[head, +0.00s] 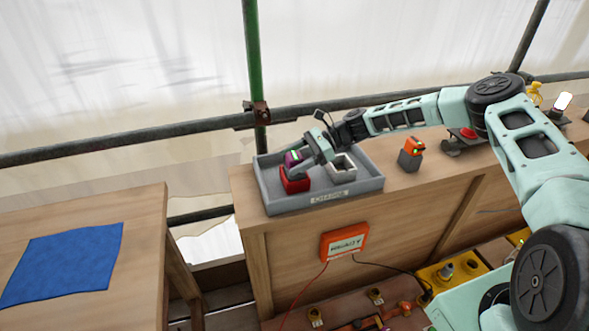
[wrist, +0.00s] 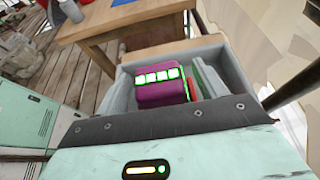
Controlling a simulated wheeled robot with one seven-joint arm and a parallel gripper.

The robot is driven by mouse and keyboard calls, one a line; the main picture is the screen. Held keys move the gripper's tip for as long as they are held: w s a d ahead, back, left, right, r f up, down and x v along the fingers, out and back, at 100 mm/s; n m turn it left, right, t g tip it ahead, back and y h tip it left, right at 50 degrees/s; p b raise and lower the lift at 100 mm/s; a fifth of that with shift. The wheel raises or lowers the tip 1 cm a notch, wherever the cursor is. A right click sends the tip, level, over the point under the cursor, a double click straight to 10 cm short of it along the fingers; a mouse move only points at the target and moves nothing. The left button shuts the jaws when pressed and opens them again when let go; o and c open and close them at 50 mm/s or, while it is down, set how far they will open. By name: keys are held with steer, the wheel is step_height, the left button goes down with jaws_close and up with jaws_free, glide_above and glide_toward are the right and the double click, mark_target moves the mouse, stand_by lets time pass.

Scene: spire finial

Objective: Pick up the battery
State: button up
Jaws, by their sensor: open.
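A purple battery (head: 291,157) with green-edged lights stands in a red holder (head: 295,182) at the left of a grey tray (head: 361,190). In the wrist view the purple battery (wrist: 160,92) fills the middle, with its lit cells facing up. My gripper (head: 309,159) is open, low over the tray and right at the battery, partly covering it in the head view. Whether the fingers touch the battery cannot be told. The lower part of the battery is hidden.
An empty-looking whitish holder (head: 343,171) sits in the tray, right of the red one. An orange-topped grey block (head: 411,157) stands on the bench right of the tray. A separate table with a blue cloth (head: 64,263) is at left. A green pole (head: 254,75) rises behind.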

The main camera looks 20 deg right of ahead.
steer(key=c, duration=1.3)
steer(key=shift+r, duration=0.15)
steer(key=shift+r+b, duration=1.05)
steer(key=shift+r, duration=3.8)
